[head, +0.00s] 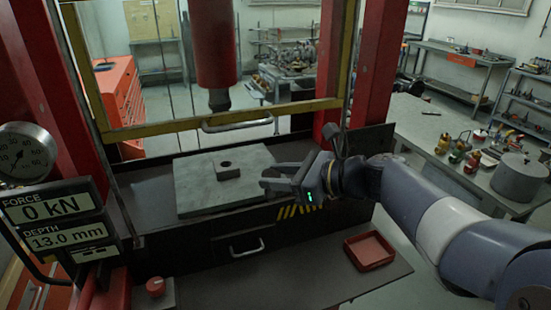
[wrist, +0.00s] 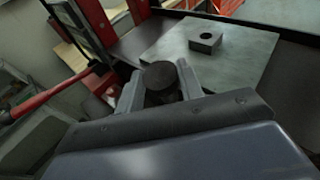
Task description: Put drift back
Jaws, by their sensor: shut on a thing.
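My gripper (head: 274,179) is over the front right of the press bed, beside the grey plate. In the wrist view it is shut on the drift (wrist: 160,77), a short dark cylinder whose round end shows between the fingers. The drift's lower part is hidden by the gripper. In the head view I cannot make out the drift clearly. A small red tray (head: 369,251) lies on the front shelf, below and right of my gripper, and looks empty.
A square block with a hole (head: 227,170) sits on the grey plate (head: 191,192). The red press ram (head: 214,45) hangs above it. A yellow guard frame (head: 170,128) is raised behind. The gauge display (head: 63,222) reads 0 kN and 13.0 mm. A red knob (head: 155,286) is front left.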

